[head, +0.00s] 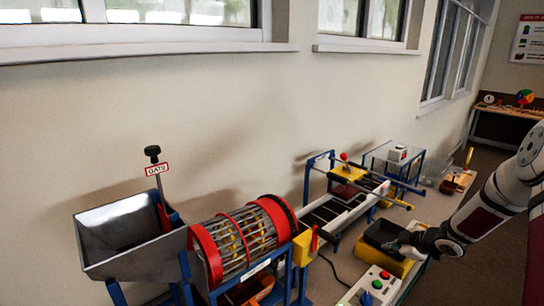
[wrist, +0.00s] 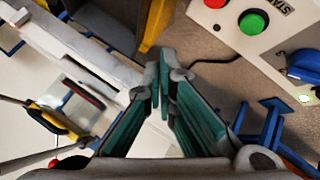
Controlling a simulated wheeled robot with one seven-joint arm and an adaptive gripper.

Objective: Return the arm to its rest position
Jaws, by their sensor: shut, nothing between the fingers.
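My arm reaches in from the right in the head view. My gripper (head: 397,246) is at the yellow-sided dark bin (head: 376,240), and I cannot tell whether it touches the bin. In the wrist view my gripper (wrist: 160,82) shows teal finger pads with the tips together and nothing between them.
A control box (head: 372,288) with green and red buttons stands close in front; it shows in the wrist view too (wrist: 262,30). A red-ringed drum (head: 243,238), a metal hopper (head: 130,235) and a conveyor (head: 335,208) line the wall. Open floor lies at the right.

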